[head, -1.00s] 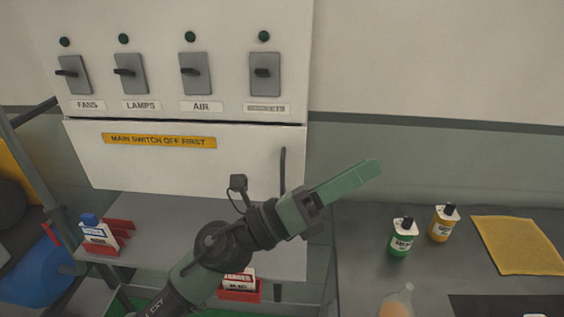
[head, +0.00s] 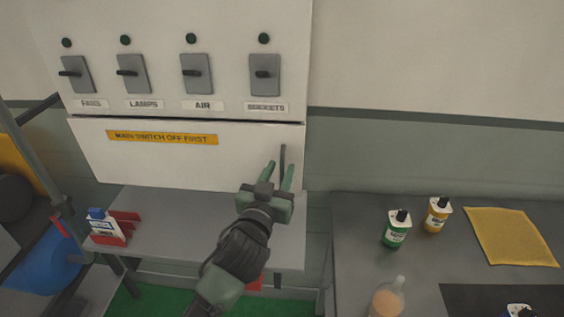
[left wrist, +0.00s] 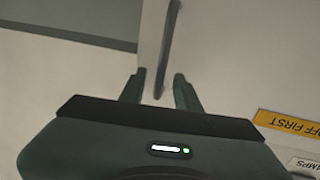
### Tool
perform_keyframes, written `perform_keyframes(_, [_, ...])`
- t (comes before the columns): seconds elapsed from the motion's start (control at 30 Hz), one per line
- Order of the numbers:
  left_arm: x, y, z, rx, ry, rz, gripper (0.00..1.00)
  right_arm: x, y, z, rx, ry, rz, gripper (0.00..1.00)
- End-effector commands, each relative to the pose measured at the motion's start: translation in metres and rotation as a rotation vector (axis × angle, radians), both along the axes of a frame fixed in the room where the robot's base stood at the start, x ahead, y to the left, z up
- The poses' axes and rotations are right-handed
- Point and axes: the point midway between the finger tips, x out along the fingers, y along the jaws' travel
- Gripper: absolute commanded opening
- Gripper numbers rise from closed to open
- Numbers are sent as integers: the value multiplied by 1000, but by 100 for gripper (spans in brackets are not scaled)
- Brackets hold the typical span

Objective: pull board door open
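The board door (head: 240,150) is the white lower panel of the switch board, with a yellow "MAIN SWITCH OFF FIRST" label (head: 163,137). It looks shut. Its dark upright bar handle (head: 283,157) is near the door's right edge. My left gripper (head: 280,169) is open at the handle's lower part, with one finger on each side of it in the picture. In the left wrist view, the handle (left wrist: 169,45) runs down between the two spread fingers (left wrist: 159,80); I see no clear contact. My right gripper is not in view.
Above the door are several grey switches (head: 196,72) with dark round lamps. The right bench (head: 350,240) holds green (head: 397,230) and yellow (head: 437,215) bottles and a yellow cloth (head: 510,237).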

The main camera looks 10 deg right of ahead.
Motion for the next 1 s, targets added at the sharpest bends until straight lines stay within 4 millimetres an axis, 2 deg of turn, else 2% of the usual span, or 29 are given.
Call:
perform_keyframes(0.2, [16, -9, 1, 0, -1, 0, 33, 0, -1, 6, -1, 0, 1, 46])
perform_keyframes(0.5, [18, -11, 0, 1, -2, 0, 33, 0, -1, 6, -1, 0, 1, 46])
perform_keyframes(0.53, [18, -11, 0, 1, -2, 0, 27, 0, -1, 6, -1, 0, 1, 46])
perform_keyframes(0.63, [18, -11, 0, 1, -2, 0, 0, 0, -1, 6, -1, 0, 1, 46])
perform_keyframes(1.0, [18, -10, 0, 1, -2, -1, 0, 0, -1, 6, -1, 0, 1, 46])
